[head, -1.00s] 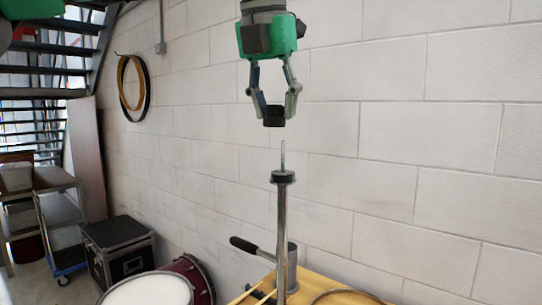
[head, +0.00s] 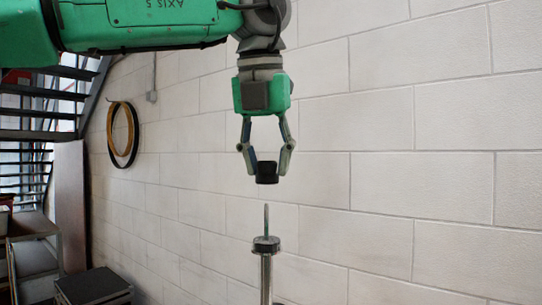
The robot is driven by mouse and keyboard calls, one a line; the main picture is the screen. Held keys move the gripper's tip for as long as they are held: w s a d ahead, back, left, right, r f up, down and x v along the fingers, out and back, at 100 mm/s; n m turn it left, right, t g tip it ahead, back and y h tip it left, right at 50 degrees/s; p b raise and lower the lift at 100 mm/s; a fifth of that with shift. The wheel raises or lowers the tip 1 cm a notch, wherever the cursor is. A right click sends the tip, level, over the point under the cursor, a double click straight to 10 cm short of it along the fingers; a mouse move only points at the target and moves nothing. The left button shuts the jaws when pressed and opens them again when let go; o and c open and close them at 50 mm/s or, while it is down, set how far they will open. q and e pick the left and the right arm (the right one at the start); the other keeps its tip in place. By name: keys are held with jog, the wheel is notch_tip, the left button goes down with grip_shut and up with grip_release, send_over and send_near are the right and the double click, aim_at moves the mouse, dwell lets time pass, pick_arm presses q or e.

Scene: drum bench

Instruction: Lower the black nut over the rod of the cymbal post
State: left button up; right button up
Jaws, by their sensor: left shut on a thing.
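The black nut (head: 267,173) is a short dark cylinder. My left gripper (head: 266,171) points straight down and is shut on it, one finger on each side. The cymbal post (head: 266,274) stands upright below, with a dark collar near its top and a thin rod (head: 266,219) rising from the collar. The nut hangs above the rod, apart from it by a small gap, and looks roughly in line with it in this view. The depth offset between them cannot be told. My right gripper is not in view.
A white block wall (head: 420,180) stands behind the post. Hoops (head: 123,134) hang on the wall at the left. A black case (head: 92,287) and shelving (head: 34,250) stand at the lower left. The bench is out of the picture. The space around the rod is clear.

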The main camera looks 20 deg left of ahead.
aim_at(267, 239)
pick_arm(q)
jog(key=shift+s+a+f, duration=0.15)
jog(key=shift+s+f, duration=0.15)
jog(key=shift+f, duration=0.15)
jog(key=shift+f+b, duration=0.25)
jog(key=shift+b, duration=0.15)
jog(key=shift+w+d+f+b, duration=0.1)
jog(key=shift+w+f+b, duration=0.1)
jog(key=shift+f, duration=0.15)
jog(key=shift+w+d+f+b, duration=0.1)
jog(key=shift+f+b, duration=0.1)
jog(key=shift+f, duration=0.15)
jog(key=shift+s+d+f+b, duration=0.1)
jog(key=shift+s+f+b, duration=0.05)
jog(key=shift+f+b, duration=0.2)
jog(key=shift+a+f+b, duration=0.2)
jog(key=shift+f+b, duration=0.65)
jog(key=shift+f, duration=0.4)
jog(key=shift+d+f+b, duration=0.1)
jog(key=shift+f+b, duration=0.55)
jog(key=shift+f, duration=0.3)
